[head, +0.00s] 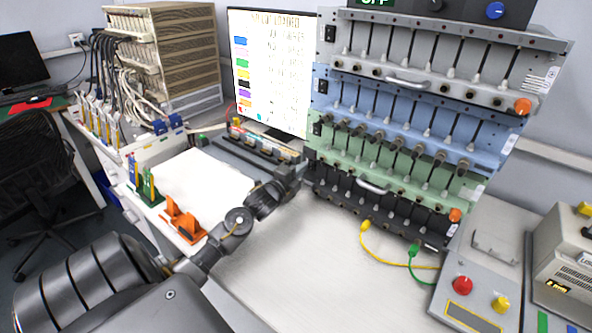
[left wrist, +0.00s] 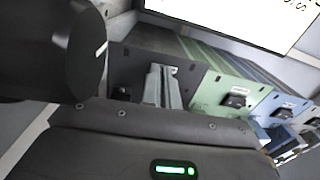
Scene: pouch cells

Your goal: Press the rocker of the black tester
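The black tester (head: 390,206) is the lowest unit in the rack in the head view. Its dark end panel (left wrist: 136,66) also shows in the left wrist view, with a small label near its top edge. My left gripper (head: 300,168) is at the left end of the black tester. In the left wrist view its grey fingers (left wrist: 165,86) are together, with nothing seen between them, in front of the dark panel. They cover the place below the label, so I cannot make out the black rocker. Contact with the panel cannot be told. My right gripper is not in view.
Green (head: 400,166), blue (head: 420,122) and grey (head: 440,58) testers stand above the black one. A monitor (head: 268,75) is behind my left gripper. Orange holders (head: 183,222) stand at the left. Yellow and green leads lie right of the clear bench (head: 310,270).

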